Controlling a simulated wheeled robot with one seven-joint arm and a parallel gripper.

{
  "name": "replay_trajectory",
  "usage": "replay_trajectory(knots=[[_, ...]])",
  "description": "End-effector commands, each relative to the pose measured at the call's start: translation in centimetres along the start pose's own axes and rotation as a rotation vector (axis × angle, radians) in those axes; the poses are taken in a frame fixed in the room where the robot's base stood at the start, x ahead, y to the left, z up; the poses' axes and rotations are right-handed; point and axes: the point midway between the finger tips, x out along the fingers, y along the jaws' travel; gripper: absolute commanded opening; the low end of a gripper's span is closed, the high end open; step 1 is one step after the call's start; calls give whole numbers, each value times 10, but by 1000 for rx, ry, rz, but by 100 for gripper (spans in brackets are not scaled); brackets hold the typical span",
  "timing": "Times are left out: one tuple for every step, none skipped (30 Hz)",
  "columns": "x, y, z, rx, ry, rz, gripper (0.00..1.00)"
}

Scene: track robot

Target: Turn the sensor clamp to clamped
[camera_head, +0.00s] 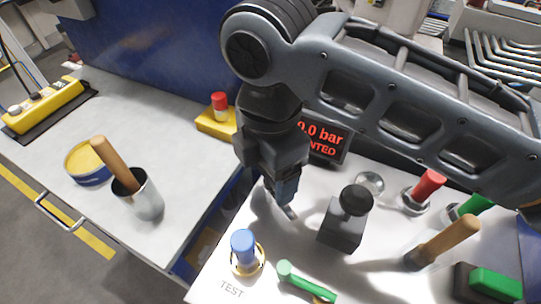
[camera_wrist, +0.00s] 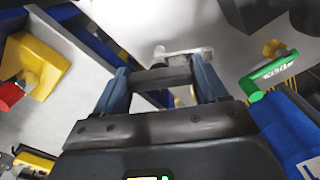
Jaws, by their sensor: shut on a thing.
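My gripper (camera_head: 284,196) points down at the near bench, left of a grey block with a black round top. In the head view only a small bright tip of this lever (camera_head: 290,212) shows below the fingers; the rest is hidden by my gripper.
The grey block (camera_head: 345,222) stands close right of my gripper. A green lever (camera_head: 303,281) and blue-capped post (camera_head: 243,248) are in front. A dark display (camera_head: 324,140) with red "0.0 bar" text stands behind. The left bench holds a metal cup (camera_head: 140,198) and yellow box (camera_head: 213,124).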

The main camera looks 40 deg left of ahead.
Motion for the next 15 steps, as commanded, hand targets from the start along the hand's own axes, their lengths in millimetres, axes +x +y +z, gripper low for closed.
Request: replay_trajectory(knots=[[-5, 0, -1, 46, 5, -1, 42], [-5, 0, -1, 75, 5, -1, 42], [-5, 0, -1, 113, 5, -2, 42], [-5, 0, -1, 142, 4, -2, 42], [-5, 0, -1, 170, 5, -2, 42], [-5, 0, -1, 208, 5, -2, 42], [-5, 0, -1, 237, 4, -3, 42], [-5, 0, -1, 266, 4, -3, 42], [-5, 0, -1, 304, 4, -2, 42], [-5, 0, -1, 332, 4, -2, 42], [-5, -1, -1, 361, 4, -3, 42], [-5, -1, -1, 399, 3, -3, 42], [-5, -1, -1, 426, 4, -4, 42], [-5, 0, 0, 455, 3, -3, 42], [-4, -1, -1, 490, 3, -4, 42]])
